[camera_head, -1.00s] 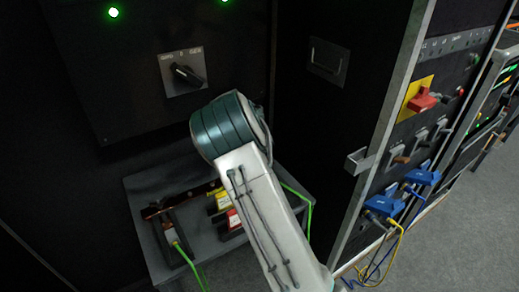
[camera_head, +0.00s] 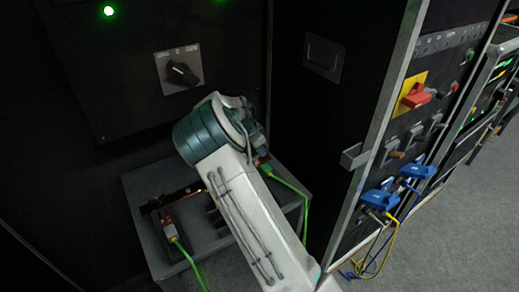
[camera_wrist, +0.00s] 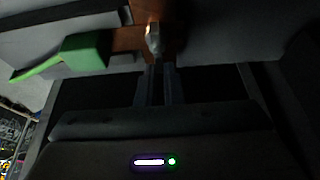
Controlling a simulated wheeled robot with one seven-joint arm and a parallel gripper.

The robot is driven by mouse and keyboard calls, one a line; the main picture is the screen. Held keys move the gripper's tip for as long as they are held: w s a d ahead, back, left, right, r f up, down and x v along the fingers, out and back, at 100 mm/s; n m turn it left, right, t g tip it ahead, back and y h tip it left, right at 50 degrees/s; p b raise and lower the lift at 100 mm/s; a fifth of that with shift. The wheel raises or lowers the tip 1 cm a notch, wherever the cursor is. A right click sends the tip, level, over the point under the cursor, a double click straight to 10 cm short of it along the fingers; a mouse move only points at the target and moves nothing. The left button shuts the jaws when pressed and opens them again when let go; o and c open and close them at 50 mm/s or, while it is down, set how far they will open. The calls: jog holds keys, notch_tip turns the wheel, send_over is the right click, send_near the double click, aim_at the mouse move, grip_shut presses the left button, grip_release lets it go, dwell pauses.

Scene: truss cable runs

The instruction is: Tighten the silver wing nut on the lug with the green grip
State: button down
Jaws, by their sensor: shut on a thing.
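In the wrist view the silver wing nut (camera_wrist: 153,40) stands at the top centre, against a copper-brown bar (camera_wrist: 126,42). The green grip (camera_wrist: 84,50) with its green cable is just left of it. My gripper (camera_wrist: 156,68) reaches up from below, its two narrow fingers close together and shut on the wing nut's near end. In the head view the green grip (camera_head: 265,167) shows to the right of my arm. My arm hides the gripper and the wing nut there.
A second lug with a green cable (camera_head: 172,234) lies on the left of the grey box (camera_head: 140,190). A rotary switch (camera_head: 182,72) is on the dark panel above. A metal handle (camera_head: 352,157) juts from the cabinet edge at right, near blue plugs.

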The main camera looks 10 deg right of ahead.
jog(key=c, duration=1.6)
grip_release()
jog(key=shift+a, duration=0.1)
jog(key=shift+o, duration=0.2)
jog(key=b+v, duration=0.1)
jog(key=v, duration=1.2)
jog(key=shift+r, duration=0.4)
jog(key=shift+s, duration=0.1)
